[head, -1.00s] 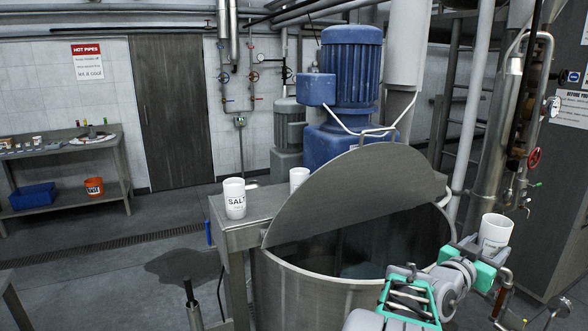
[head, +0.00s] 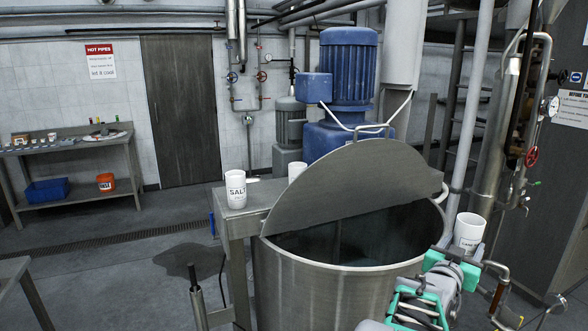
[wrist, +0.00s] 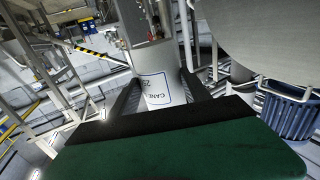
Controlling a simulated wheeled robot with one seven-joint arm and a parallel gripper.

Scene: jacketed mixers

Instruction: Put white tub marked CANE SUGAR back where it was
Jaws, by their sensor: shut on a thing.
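The white tub marked CANE SUGAR (head: 468,231) is held at the right of the head view, beside the rim of the open steel mixer. My gripper (head: 452,256) is shut on it. In the wrist view the tub (wrist: 157,90) sits between the two dark fingers, its label partly readable as CANE. A second white tub, marked SALT (head: 236,189), stands on the steel side table (head: 232,222) left of the mixer. Another white tub (head: 297,171) stands further back on that table, partly hidden by the mixer lid; its label is not visible.
The mixer (head: 320,285) is open, its half lid (head: 350,185) tilted up between the tub and the side table. Pipes and valves (head: 513,150) rise close on the right. A bench (head: 75,145) stands at the far left. A dark wet patch (head: 188,261) lies on the floor.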

